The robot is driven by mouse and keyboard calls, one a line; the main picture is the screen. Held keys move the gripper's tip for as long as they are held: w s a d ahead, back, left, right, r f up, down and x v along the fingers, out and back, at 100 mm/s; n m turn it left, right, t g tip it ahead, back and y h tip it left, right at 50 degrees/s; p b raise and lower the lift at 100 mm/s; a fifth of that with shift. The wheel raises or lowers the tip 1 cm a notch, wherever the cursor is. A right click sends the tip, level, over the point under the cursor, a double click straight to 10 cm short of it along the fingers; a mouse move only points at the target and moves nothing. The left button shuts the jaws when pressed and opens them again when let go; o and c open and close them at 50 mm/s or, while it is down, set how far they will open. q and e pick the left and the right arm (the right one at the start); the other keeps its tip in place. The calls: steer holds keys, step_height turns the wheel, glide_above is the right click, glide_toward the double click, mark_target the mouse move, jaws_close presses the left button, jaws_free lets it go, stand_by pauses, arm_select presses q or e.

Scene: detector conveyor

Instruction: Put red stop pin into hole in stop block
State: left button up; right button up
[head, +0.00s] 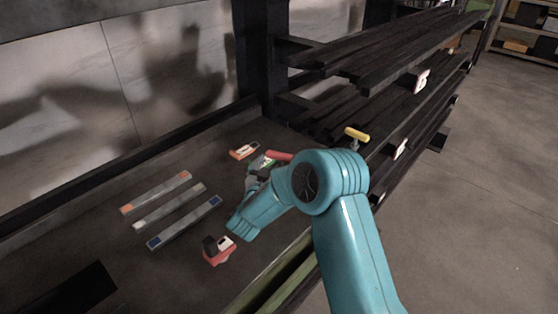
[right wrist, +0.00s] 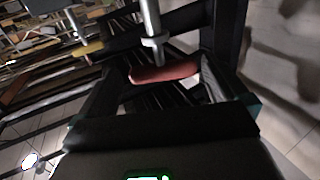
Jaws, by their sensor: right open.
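The red stop pin shows in the head view as a red handle (head: 281,155), partly covered by my right arm. In the right wrist view the red handle (right wrist: 165,72) lies crosswise between the two dark fingers, with a metal shaft running up from it. My right gripper (right wrist: 167,84) is open around the handle; I cannot tell whether a finger touches it. In the head view my right gripper (head: 257,176) is small and partly hidden by its own arm. I cannot clearly make out the stop block or its hole. My left gripper is not in view.
A yellow-handled pin (head: 356,134) stands right of the red one. Several flat bars (head: 157,193) lie on the dark surface. A red and black piece (head: 218,250) and an orange and white piece (head: 244,151) sit nearby. Dark slatted rails (head: 375,65) run behind.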

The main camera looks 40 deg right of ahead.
mark_target(279, 160)
steer(key=x, duration=0.2)
steer(key=p+x, duration=0.1)
steer(key=x, duration=0.1)
steer(key=shift+w+d+r+p, duration=0.15)
steer(key=shift+d+r+p, duration=0.05)
steer(key=shift+d+p, duration=0.1)
steer(key=shift+w+d, duration=0.25)
steer(key=shift+d, duration=0.1)
steer(key=c, duration=0.8)
